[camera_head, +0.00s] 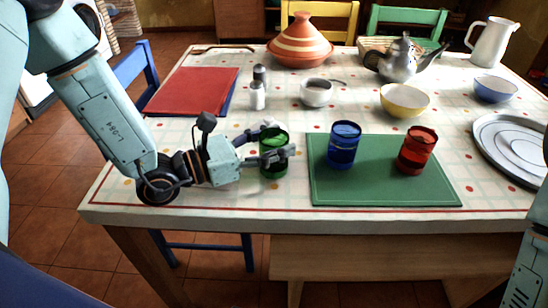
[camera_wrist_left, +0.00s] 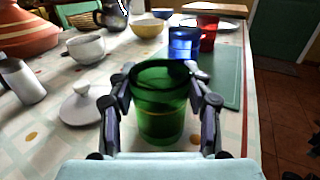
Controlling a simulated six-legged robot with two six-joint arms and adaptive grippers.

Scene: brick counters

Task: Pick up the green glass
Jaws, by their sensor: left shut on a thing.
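The green glass (camera_head: 273,165) stands near the front of the table, just left of the green mat, in the head view. In the left wrist view the green glass (camera_wrist_left: 161,105) fills the middle, upright, with its open rim up. My left gripper (camera_head: 280,153) is shut on the green glass, one finger on each side of it. The fingers also show in the left wrist view (camera_wrist_left: 160,108). I cannot tell whether the glass touches the table. My right gripper is outside both views; only part of my right arm shows at the right edge of the head view.
A blue glass (camera_head: 344,146) and a red glass (camera_head: 417,151) stand on the green mat (camera_head: 385,188). A white lid (camera_wrist_left: 92,107), a cup (camera_head: 316,93) and shakers (camera_head: 258,92) are behind the green glass. A teapot (camera_head: 400,62) and bowls stand farther back.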

